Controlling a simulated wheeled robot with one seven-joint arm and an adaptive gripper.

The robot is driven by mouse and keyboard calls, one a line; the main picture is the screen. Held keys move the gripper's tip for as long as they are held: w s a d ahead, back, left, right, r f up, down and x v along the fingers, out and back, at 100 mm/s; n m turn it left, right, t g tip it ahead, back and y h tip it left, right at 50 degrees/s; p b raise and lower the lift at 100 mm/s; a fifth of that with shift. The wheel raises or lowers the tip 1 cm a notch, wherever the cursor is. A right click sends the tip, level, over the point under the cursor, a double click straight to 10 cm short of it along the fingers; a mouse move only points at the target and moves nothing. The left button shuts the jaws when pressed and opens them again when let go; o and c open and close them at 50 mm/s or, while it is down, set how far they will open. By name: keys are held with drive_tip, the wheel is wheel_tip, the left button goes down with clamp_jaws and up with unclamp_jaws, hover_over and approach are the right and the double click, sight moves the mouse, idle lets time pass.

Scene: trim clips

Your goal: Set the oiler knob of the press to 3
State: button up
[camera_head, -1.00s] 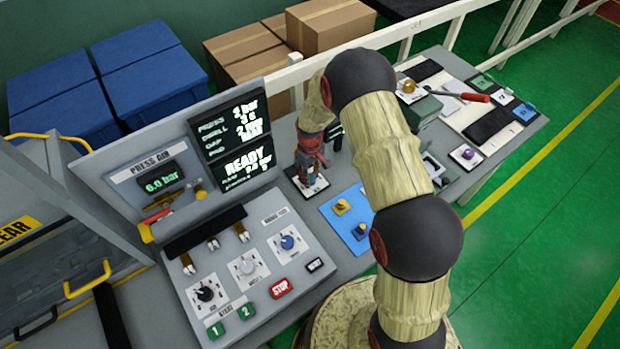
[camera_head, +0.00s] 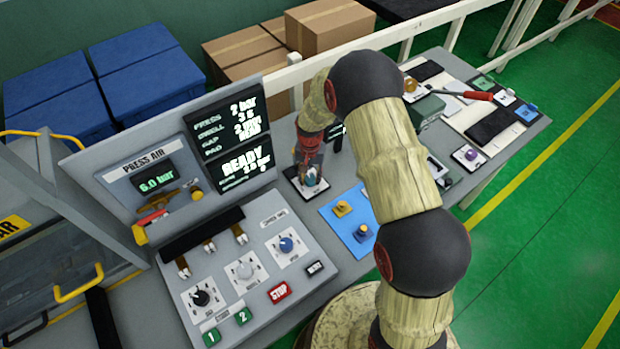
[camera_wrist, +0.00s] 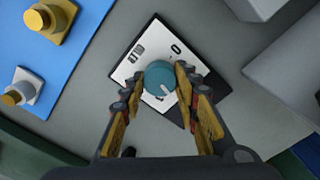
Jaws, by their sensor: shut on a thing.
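A round teal knob (camera_wrist: 160,77) sits on a white and black plate (camera_wrist: 150,48) on the grey bench. I cannot tell from a label that it is the oiler knob. A short white pointer mark on its face points towards the lower right in the wrist view. Dark marks and a "0"-like sign are printed on the plate; the rest is hidden or too small to read. My gripper (camera_wrist: 161,84) is shut on the knob, one finger on each side. In the head view my gripper (camera_head: 309,168) stands over the plate (camera_head: 298,189), with the knob (camera_head: 311,181) partly showing.
A blue mat (camera_head: 334,220) with yellow-topped knobs lies just right of the plate. The press panel (camera_head: 262,292) with more knobs and a STOP button is at the lower left, and display screens (camera_head: 228,125) stand behind it. More devices crowd the bench's right end.

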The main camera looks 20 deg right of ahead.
sight(310, 178)
drive_tip(key=m, duration=0.3)
drive_tip(key=shift+m+b, duration=0.3)
drive_tip(key=shift+m, duration=1.8)
drive_tip(key=o, duration=1.1)
drive_tip(key=shift+o, duration=0.2)
wheel_tip(310, 178, up, 12)
